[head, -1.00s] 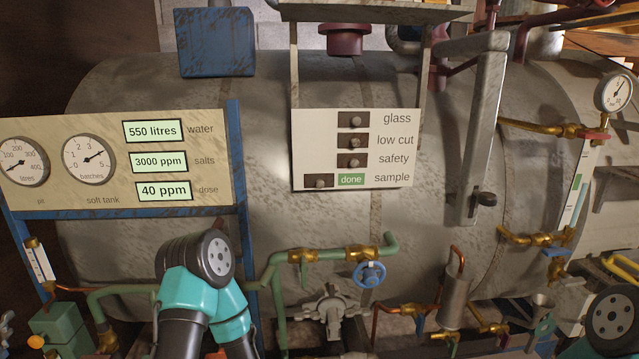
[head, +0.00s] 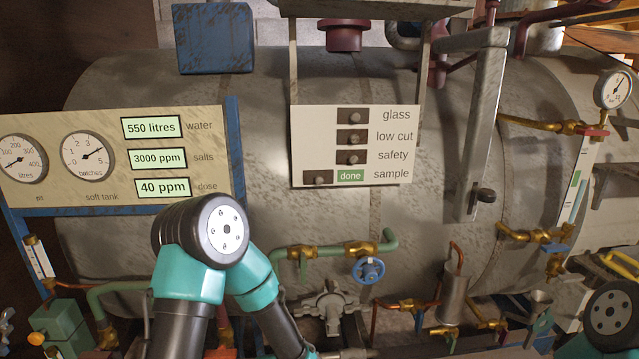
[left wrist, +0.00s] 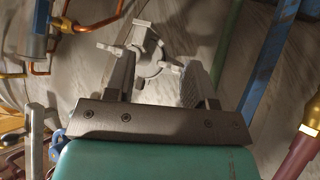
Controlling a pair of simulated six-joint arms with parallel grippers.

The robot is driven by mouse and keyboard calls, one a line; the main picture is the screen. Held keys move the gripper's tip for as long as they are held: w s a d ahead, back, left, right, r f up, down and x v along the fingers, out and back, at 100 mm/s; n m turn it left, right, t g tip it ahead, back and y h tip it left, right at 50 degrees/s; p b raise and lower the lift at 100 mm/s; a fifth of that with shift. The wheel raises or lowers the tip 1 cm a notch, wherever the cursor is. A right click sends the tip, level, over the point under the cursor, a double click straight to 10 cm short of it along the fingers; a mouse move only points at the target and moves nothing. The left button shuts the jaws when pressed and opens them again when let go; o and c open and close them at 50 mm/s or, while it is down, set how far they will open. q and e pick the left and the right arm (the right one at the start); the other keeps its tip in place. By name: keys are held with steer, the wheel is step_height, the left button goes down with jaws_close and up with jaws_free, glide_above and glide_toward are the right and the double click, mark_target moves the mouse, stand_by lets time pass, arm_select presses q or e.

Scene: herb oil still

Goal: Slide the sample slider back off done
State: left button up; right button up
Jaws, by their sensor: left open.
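The sample slider (head: 317,178) is a dark plate with a small round knob, in the bottom row of the cream board on the tank. It sits left of the other sliders, and the green done label (head: 350,175) shows to its right. My left arm rises at the lower left in the head view, below the board; its gripper cannot be made out there. In the left wrist view my left gripper (left wrist: 160,78) is open, with a grey metal fitting (left wrist: 148,50) beyond its fingers. The slider is not seen in that view. My right gripper is not in view.
Above the sample row are the glass (head: 353,116), low cut (head: 354,137) and safety (head: 351,157) sliders. The gauge panel (head: 100,190) stands left of the board. A green pipe (head: 390,241) with a blue handwheel (head: 368,271) runs below it. A grey upright bar (head: 484,120) stands to the right.

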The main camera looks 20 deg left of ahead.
mark_target(319, 182)
arm_select(q)
steer(key=w+d+r+t+y, duration=0.1)
steer(key=w+d+r+t, duration=0.2)
steer(key=r, duration=0.7)
steer(key=w+r+t+y, duration=0.2)
steer(key=w+r+t, duration=0.15)
steer(key=r, duration=0.55)
steer(key=s+d+r+n+t+y, duration=0.1)
steer(key=r+n+t+y, duration=0.1)
steer(key=r, duration=0.7)
steer(key=s+d+r+n+t+y, duration=0.1)
steer(key=r+y, duration=0.3)
steer(key=r, duration=0.5)
steer(key=shift+s+n+t+y, duration=0.3)
steer(key=shift+s+n+t, duration=0.1)
steer(key=shift+s+t, duration=0.4)
steer(key=shift+w, duration=0.25)
steer(key=x, duration=1.7)
steer(key=shift+w, duration=0.1)
steer(key=shift+c, duration=0.4)
jaws_close()
